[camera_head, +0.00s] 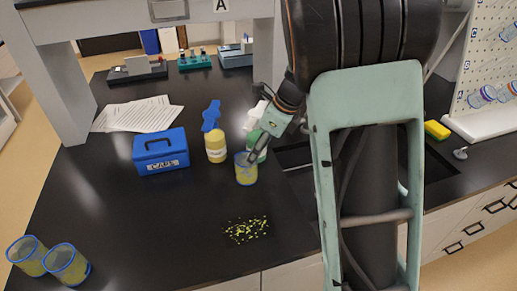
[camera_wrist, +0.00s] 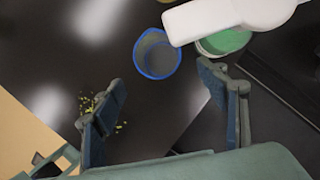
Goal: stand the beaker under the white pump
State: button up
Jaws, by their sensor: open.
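A clear beaker with a blue rim (camera_head: 246,173) stands upright on the black bench. In the wrist view the beaker (camera_wrist: 157,56) is beyond my fingertips. The white pump (camera_head: 255,115) tops a green bottle (camera_head: 258,153) just behind the beaker, partly hidden by my gripper. In the wrist view the white pump (camera_wrist: 230,15) reaches over the green bottle (camera_wrist: 224,42), and its nozzle end overlaps the beaker's upper right rim. My gripper (camera_head: 259,143) is open near the bottle and beaker; its fingers (camera_wrist: 168,92) hold nothing.
A yellow bottle with a blue pump (camera_head: 215,148) stands left of the beaker. A blue box (camera_head: 161,151) and papers (camera_head: 138,114) lie farther left. Two more beakers (camera_head: 67,264) stand at front left. Yellow-green bits (camera_head: 246,230) lie in front; a sink (camera_head: 296,158) is to the right.

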aim_at(247, 170)
jog(key=x, duration=1)
jog(key=shift+a+f+b, duration=0.2)
jog(key=shift+f+b, duration=0.1)
jog(key=shift+b, duration=0.05)
jog(key=shift+c, duration=0.5)
jog(key=c, duration=1.1)
jog(key=shift+w+d, duration=0.25)
jog(key=shift+w, duration=0.1)
jog(key=shift+w+d, duration=0.1)
jog(key=shift+w, duration=0.5)
jog(key=o, duration=1.2)
